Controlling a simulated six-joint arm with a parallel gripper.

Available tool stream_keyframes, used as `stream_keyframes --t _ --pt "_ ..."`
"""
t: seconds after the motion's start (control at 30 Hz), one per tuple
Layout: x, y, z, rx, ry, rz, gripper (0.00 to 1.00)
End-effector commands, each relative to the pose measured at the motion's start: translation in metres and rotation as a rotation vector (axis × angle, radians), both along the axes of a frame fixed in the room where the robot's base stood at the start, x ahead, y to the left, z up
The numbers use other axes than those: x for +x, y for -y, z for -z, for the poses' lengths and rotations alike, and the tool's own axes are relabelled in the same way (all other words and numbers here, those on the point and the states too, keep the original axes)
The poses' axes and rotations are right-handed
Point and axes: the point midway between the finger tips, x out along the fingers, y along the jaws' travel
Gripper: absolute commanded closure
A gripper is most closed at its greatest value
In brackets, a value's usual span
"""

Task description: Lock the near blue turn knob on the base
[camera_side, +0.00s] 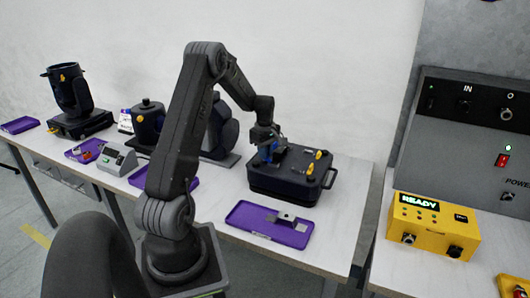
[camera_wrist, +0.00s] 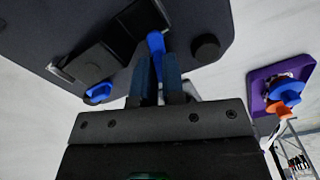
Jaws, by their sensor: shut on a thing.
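The base (camera_side: 283,184) is a dark box with a side handle, standing on the white table in the side view; its dark face fills the top of the wrist view (camera_wrist: 205,18). My gripper (camera_side: 268,158) reaches down onto the left part of the base's top. In the wrist view my gripper's blue-grey fingers (camera_wrist: 158,66) are shut on a blue turn knob (camera_wrist: 155,42). A second blue knob (camera_wrist: 98,92) sits apart on the base, to the left of the fingers. The side view does not show the held knob clearly, and its lock position cannot be told.
Yellow-topped parts (camera_side: 318,155) stand on the base right of my gripper. A purple tray (camera_side: 250,217) with a metal piece lies in front. A yellow box reading READY (camera_side: 432,225) stands right. Dark lamp units (camera_side: 78,105) stand along the table to the left.

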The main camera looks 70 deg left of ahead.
Motion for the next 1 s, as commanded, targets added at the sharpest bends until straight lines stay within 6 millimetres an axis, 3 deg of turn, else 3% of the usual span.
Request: stream_keyframes --t 0.4,1.0 --pt "0.0007 -0.0002 -0.0019 0.001 0.002 -0.283 1.0" --pt "0.0008 -0.0004 -0.0022 0.002 0.003 -0.373 1.0"
